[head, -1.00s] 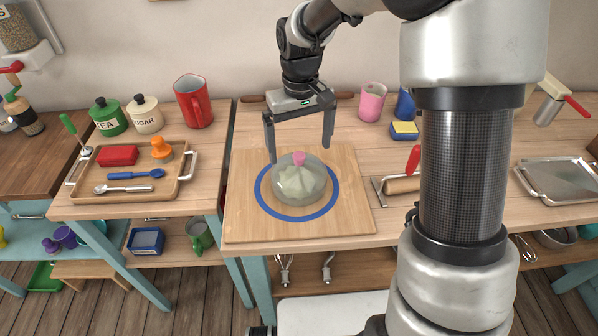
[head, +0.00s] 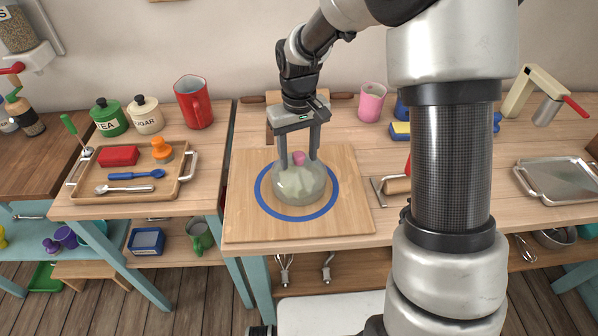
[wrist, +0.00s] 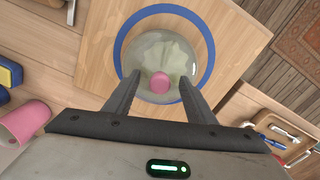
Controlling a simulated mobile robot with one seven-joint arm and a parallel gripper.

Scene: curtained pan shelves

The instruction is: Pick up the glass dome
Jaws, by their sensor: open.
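The glass dome (head: 299,183) is clear with a pink knob (head: 298,158) on top. It sits upright inside a blue ring (head: 264,198) on a wooden board (head: 245,223), over something pale green. My gripper (head: 298,165) is open at the dome's top, its fingers on either side of the knob. In the wrist view the dome (wrist: 150,50) shows beyond the fingertips, and the pink knob (wrist: 160,83) lies between the two fingers, with gaps on both sides. Whether the fingertips touch the glass I cannot tell.
A pink cup (head: 372,101) and a blue-yellow sponge (head: 400,131) stand behind right. A tray (head: 180,184) with utensils and a red pitcher (head: 193,101) are on the left. The board around the dome is clear.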

